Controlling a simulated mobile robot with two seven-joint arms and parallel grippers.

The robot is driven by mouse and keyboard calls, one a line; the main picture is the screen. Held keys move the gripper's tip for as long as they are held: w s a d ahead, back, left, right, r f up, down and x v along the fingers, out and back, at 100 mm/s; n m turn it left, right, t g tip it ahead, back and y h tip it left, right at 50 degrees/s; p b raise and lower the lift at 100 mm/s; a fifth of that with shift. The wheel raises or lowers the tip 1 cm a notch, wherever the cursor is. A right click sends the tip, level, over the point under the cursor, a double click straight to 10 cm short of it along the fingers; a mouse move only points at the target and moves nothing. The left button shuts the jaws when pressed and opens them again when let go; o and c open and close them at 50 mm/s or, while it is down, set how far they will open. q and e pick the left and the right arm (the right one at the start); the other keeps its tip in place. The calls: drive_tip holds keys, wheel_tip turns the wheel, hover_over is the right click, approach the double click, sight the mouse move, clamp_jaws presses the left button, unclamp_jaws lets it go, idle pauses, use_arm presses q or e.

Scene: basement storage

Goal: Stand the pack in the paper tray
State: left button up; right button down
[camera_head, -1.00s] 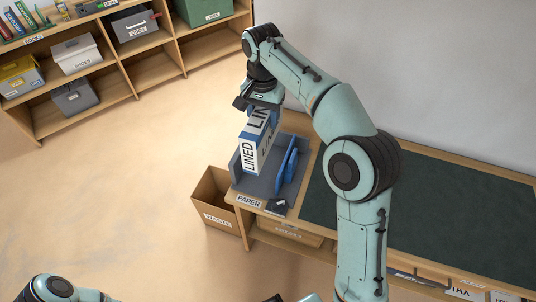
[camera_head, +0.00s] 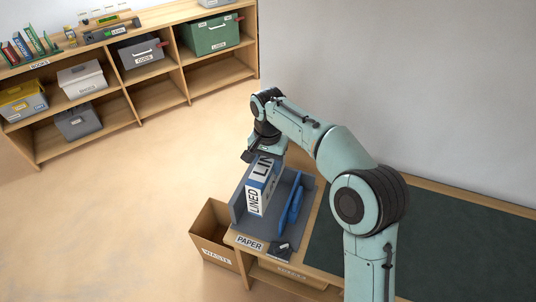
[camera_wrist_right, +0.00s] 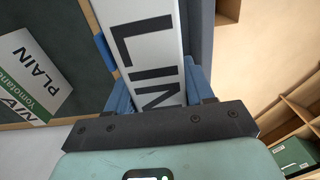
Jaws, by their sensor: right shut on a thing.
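The pack (camera_head: 257,196) is a white and blue block lettered LINED, upright inside the paper tray. The tray (camera_head: 239,213) is blue-grey with raised side walls and stands at the left end of the bench, behind a PAPER label. My right gripper (camera_head: 264,158) is shut on the top of the pack from above. The right wrist view shows the pack's white lettered face (camera_wrist_right: 150,45) between the fingers. I cannot tell whether the pack's bottom touches the tray floor. My left gripper is out of view.
A blue object (camera_head: 293,205) stands in the tray right of the pack, apart from it. A dark small object (camera_head: 282,251) lies at the tray's front. A waste box (camera_head: 213,236) stands left of the bench. A PLAIN pack (camera_wrist_right: 30,70) lies on the dark mat (camera_head: 440,240).

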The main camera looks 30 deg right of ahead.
wheel_tip(320, 180, down, 10)
drive_tip(key=shift+w+r+b, duration=0.1)
drive_tip(key=shift+w+b, duration=0.05)
drive_tip(key=shift+b, duration=0.45)
drive_tip(key=shift+c, duration=2.1)
unclamp_jaws()
drive_tip(key=shift+f, duration=0.25)
wheel_tip(320, 180, up, 12)
drive_tip(key=shift+r+p, duration=0.2)
drive_tip(key=shift+p, duration=0.75)
drive_tip(key=shift+f, duration=0.1)
